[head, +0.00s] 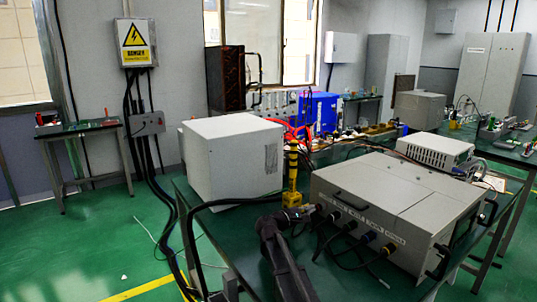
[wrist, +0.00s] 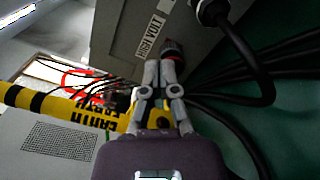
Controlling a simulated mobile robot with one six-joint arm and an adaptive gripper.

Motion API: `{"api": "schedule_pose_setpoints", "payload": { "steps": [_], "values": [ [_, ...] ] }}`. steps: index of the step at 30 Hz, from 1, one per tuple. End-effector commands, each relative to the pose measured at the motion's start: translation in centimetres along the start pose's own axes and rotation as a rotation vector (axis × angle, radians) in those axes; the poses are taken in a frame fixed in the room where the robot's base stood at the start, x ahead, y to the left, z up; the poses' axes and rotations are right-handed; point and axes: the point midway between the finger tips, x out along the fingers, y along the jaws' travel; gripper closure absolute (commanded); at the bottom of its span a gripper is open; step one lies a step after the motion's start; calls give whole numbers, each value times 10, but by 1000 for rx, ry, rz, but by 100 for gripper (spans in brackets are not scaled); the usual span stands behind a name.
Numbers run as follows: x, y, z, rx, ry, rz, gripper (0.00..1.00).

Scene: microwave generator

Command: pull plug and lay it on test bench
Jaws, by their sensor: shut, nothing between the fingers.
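The grey generator box (head: 390,195) stands on the dark green test bench (head: 240,225), with a row of plugs and black cables along its front. My gripper (head: 305,212) is at the left end of that row. In the wrist view my gripper (wrist: 160,72) is shut and empty. A dark plug or socket with a red ring (wrist: 172,48) is on the panel just beyond the fingertips; I cannot tell whether they touch it. Another black plug (wrist: 212,10) with a thick cable is at the top of the wrist view.
A yellow-and-black post (head: 292,178) stands close behind my gripper; it also shows in the wrist view (wrist: 60,106). A large pale box (head: 232,160) is at the left of the bench. Black cables hang in front of the panel. Some bare bench top shows in front.

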Motion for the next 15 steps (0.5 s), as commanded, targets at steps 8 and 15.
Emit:
{"api": "schedule_pose_setpoints", "payload": {
  "steps": [8,15],
  "values": [
    [-1,-3,0,0,0,0,100],
    [-4,-11,-1,0,0,0,100]
  ]
}}
